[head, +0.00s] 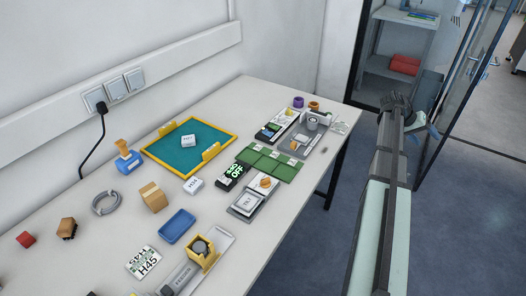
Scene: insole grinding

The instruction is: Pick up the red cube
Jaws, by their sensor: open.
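My gripper (397,104) is small and dark at the far end of my arm, at the upper right, beyond the table's right edge. It is far from the cube and open, with nothing seen in it. Its fingers are hard to make out.
A brown block (66,227) stands just right of the cube, with a grey ring (105,203) and a tan box (153,197) further right. A blue tray (177,226), a yellow-rimmed green mat (165,150) and a black cable (101,135) are also near. A glass door (455,85) stands behind my arm.

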